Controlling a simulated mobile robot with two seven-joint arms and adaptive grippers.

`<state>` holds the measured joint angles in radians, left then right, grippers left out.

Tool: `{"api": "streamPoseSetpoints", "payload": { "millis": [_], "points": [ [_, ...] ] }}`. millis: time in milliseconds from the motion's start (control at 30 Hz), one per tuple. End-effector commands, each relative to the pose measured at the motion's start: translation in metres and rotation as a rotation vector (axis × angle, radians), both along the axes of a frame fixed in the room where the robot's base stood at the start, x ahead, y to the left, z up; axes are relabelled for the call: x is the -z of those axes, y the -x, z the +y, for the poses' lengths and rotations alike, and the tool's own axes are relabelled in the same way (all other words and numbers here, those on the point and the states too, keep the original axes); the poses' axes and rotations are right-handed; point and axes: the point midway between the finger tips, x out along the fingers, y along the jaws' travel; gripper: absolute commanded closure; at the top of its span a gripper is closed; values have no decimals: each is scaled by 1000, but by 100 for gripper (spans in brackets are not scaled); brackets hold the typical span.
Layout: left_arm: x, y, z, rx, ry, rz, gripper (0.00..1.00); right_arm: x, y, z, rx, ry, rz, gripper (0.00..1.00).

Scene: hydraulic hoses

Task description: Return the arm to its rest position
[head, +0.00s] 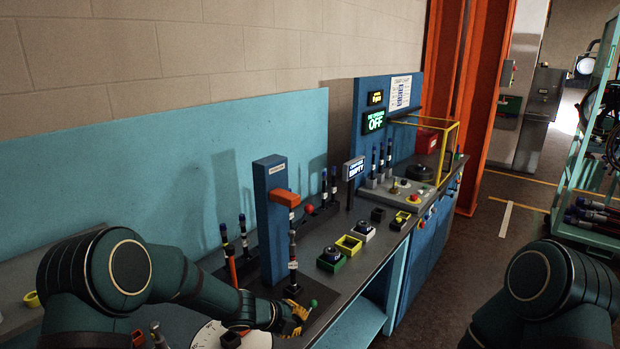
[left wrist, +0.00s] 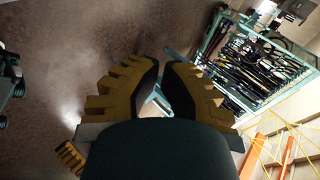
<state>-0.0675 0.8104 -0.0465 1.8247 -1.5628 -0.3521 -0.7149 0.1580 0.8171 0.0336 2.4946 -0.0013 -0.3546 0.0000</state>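My left arm comes in from the lower left of the head view, bent over the bench. Its gripper (head: 293,317) is low by the bench front, beside the blue post and near a green knob (head: 314,302). In the left wrist view the two yellow-and-black fingers (left wrist: 164,64) come together at their tips, with only a narrow gap and nothing held between them. They point out over the floor. My right arm shows only as a dark rounded link at the lower right of the head view; its gripper is out of view.
The blue post (head: 270,220) holds a dark hose upright. A hose rack (left wrist: 262,65) stands to the right. The floor (head: 505,262) between is clear.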

Motion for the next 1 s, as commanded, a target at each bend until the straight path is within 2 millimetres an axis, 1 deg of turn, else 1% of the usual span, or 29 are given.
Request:
{"api": "streamPoseSetpoints", "payload": {
  "millis": [33,67,100,267,367,467,500,567,600,667,700,800,900,1000],
  "points": [
    [0,0,0,0,0,0,100,0,0,0,0,0,0,53],
    [4,2,1,-14,9,15,100,2,0,0,0,0,1,53],
    [19,11,2,-79,50,80,100,9,0,0,0,0,1,53],
    [61,40,7,-327,192,305,100,28,1,1,-2,2,4,53],
    [90,63,13,-511,281,464,100,41,1,2,-2,4,4,53],
    [123,91,21,-734,374,642,100,56,2,2,-2,4,6,53],
    [136,104,24,-837,411,718,100,63,2,2,-3,5,7,53],
    [157,125,30,-996,463,831,100,73,3,3,-3,6,9,53],
    [171,140,34,-1107,496,904,100,80,4,3,-4,7,10,53],
    [189,163,40,-1274,537,1007,100,89,4,3,-4,7,12,53],
    [201,179,45,-1385,562,1068,100,95,4,4,-4,8,14,53],
    [224,215,54,-1642,606,1191,100,108,5,4,-5,10,15,53],
    [239,244,62,-1848,632,1270,100,117,5,4,-5,11,16,53],
    [246,263,67,-1984,645,1312,100,122,6,5,-5,12,16,53]
  ]
}}
